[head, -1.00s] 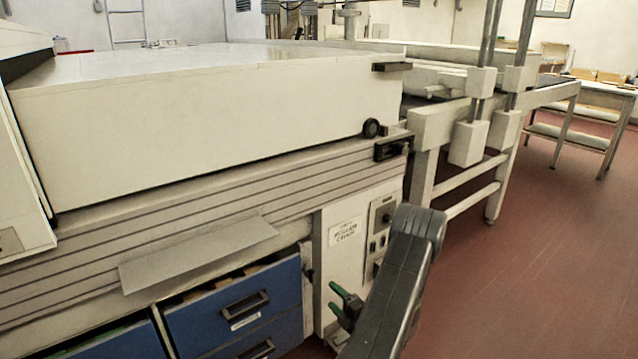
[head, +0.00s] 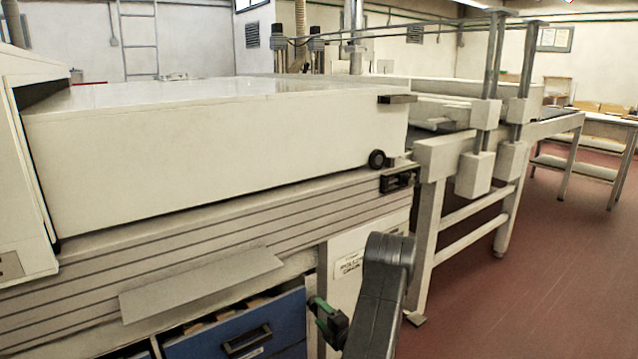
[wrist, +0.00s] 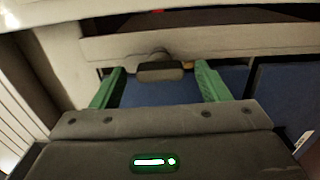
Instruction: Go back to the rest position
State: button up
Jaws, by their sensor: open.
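My gripper (wrist: 161,85) shows in the wrist view with its two green fingers spread apart and nothing between them. Beyond the fingers are a dark handle-like block and blue drawer fronts, apart from the fingers as far as I can tell. In the head view my gripper (head: 322,318) is small and low in the picture, in front of the blue drawer and the white cabinet panel. My dark grey arm stands just right of it and partly hides the panel.
A long white curing machine (head: 220,150) fills the left and middle. A thin metal flap (head: 200,285) juts out above the blue drawer (head: 240,335). A framed conveyor (head: 470,150) runs back to the right. The red floor (head: 540,290) at right is clear.

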jog(key=shift+s, duration=0.1)
jog(key=p+v, duration=0.2)
jog(key=v, duration=1.2)
jog(key=b+x, duration=0.2)
jog(key=x, duration=1.1)
jog(key=shift+w+a+f, duration=0.1)
jog(key=shift+w+a, duration=0.15)
jog(key=shift+w, duration=0.05)
jog(key=shift+w+a, duration=0.1)
jog(key=shift+w, duration=0.15)
jog(key=n+b, duration=0.1)
jog(key=n, duration=0.3)
jog(key=shift+b, duration=0.4)
jog(key=n+b, duration=0.2)
jog(key=n, duration=0.3)
jog(key=n+b, duration=0.1)
jog(key=n, duration=0.4)
jog(key=shift+b, duration=0.35)
jog(key=shift+n+b, duration=0.6)
jog(key=shift+n, duration=1.4)
jog(key=shift+s, duration=0.15)
